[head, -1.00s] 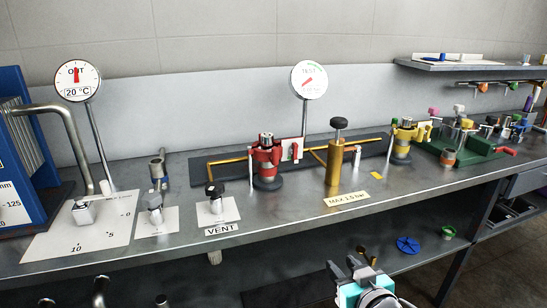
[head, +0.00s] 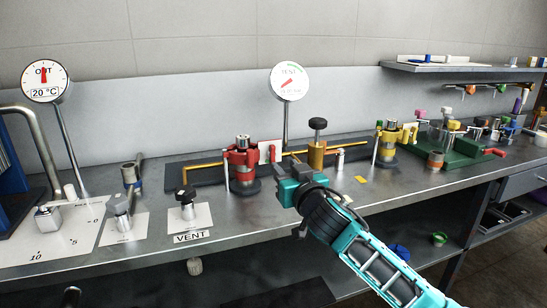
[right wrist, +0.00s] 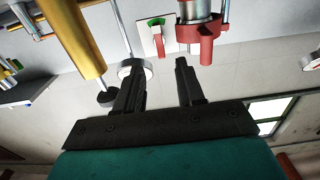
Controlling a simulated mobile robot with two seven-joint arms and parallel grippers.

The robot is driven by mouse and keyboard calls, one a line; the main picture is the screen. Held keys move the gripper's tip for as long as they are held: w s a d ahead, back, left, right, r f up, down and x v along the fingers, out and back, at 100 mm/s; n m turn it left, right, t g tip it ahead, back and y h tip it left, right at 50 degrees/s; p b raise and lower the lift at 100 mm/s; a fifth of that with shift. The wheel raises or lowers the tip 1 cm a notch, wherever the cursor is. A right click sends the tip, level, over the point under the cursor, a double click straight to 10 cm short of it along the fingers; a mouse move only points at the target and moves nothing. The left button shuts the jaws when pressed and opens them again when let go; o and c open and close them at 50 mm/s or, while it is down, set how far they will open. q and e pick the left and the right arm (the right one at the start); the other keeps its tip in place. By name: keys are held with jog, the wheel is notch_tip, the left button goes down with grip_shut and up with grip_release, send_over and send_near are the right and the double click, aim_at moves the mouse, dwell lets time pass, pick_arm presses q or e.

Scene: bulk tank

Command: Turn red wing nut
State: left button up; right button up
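A red clamp fitting (head: 240,158) with a silver top stands on the bench, with a red projecting part on its right side. I cannot clearly make out a separate wing nut. In the right wrist view, the red fitting (right wrist: 207,32) is at the top, upside down, just beyond the right-hand finger. My right gripper (head: 289,170) is in front of and to the right of the fitting. Its two fingers stand apart in the wrist view (right wrist: 160,68), with nothing between them.
A brass cylinder (head: 316,155) with a black knob stands close behind my right gripper. A white plate with a red lever (right wrist: 157,42) is beside the fitting. A yellow fitting (head: 387,145) is further right. The VENT valve (head: 187,205) is at front left.

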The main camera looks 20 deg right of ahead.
aim_at(274, 154)
jog(key=w+b, duration=0.1)
jog(key=w, duration=0.7)
jog(key=shift+w+a, duration=0.1)
jog(key=shift+w, duration=0.15)
grip_shut()
